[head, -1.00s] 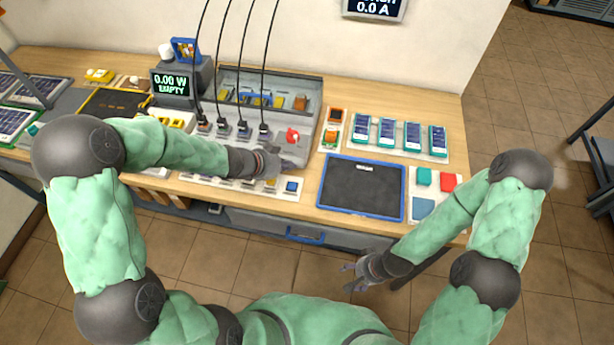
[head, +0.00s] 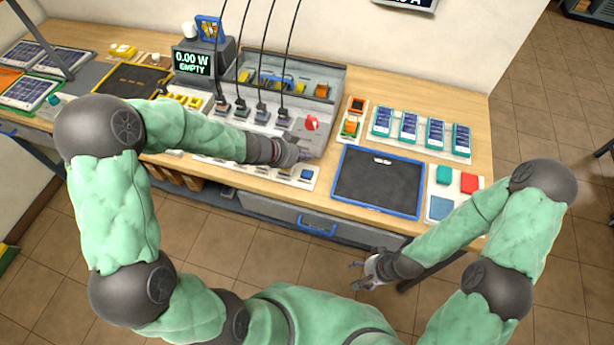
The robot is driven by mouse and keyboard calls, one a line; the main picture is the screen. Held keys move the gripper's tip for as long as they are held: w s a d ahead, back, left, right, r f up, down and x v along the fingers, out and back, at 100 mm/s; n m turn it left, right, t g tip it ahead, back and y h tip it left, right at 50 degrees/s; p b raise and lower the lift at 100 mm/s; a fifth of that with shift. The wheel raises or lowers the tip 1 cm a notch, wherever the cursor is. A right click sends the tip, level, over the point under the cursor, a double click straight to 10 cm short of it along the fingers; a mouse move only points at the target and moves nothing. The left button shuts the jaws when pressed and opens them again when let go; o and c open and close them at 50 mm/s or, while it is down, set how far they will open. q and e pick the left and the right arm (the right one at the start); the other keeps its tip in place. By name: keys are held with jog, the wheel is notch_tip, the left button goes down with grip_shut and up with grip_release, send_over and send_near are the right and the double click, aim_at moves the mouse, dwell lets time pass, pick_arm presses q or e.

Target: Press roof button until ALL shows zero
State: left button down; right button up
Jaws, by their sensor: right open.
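My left gripper (head: 308,154) is over the front right of the grey charging panel (head: 325,112), just below a red knob (head: 312,123). Its fingers are small and seen from above, so I cannot tell whether they are open or whether they touch the panel. A strip with several small buttons runs along the panel's front, with a blue button (head: 306,174) at its right end. I cannot read which one is the roof button. A display (head: 192,64) reads 0.00 W, EMPTY. No readout marked ALL is legible. My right gripper (head: 362,275) is open and empty in front of the bench.
Black cables hang down to several plugs on the panel. A blue-edged black mat (head: 378,182) lies to the right, with several blue cells (head: 409,127) in a rack behind it. A wall display (head: 408,3) is mostly cut off. A drawer has a blue handle (head: 316,224).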

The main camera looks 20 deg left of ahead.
pick_arm(q)
jog(key=b, duration=0.4)
send_over(305, 174)
notch_tip(305, 174, down, 5)
jog(key=shift+s+r, duration=0.1)
jog(key=shift+r, duration=0.1)
jog(key=shift+f+b, duration=0.6)
jog(key=shift+f, duration=0.05)
jog(key=shift+f, duration=0.1)
dwell(0.4)
jog(key=shift+f, duration=0.3)
jog(key=shift+f+b, duration=0.35)
dwell(0.7)
dwell(0.3)
jog(key=shift+r+p, duration=0.8)
jog(key=shift+p, duration=0.2)
